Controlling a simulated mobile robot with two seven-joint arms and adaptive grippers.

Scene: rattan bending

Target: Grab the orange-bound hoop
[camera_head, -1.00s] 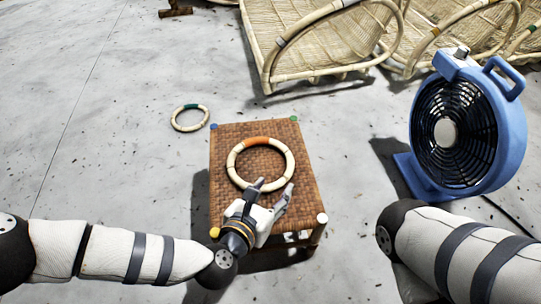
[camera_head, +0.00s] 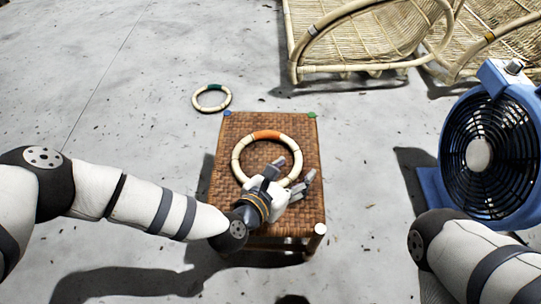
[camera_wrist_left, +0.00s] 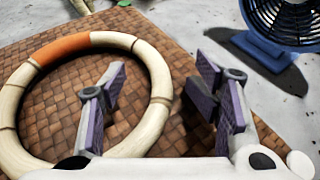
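The orange-bound hoop (camera_head: 240,151) is pale, with an orange band at its far side, and lies flat on a brown woven stool (camera_head: 231,203). The hoop also shows in the left wrist view (camera_wrist_left: 11,100). My left gripper (camera_head: 292,172) is open over the hoop's near right part. In the left wrist view my left gripper (camera_wrist_left: 160,78) has one finger over the hoop's inside and the other outside, with the rim between them in the picture. Contact is not clear. My right gripper is out of view; only my right arm shows at the lower right.
A green-bound hoop (camera_head: 212,98) lies on the floor beyond the stool's left corner. A blue fan (camera_head: 485,150) stands to the right. Woven rattan frames (camera_head: 360,45) stand at the back right. The floor to the left is clear.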

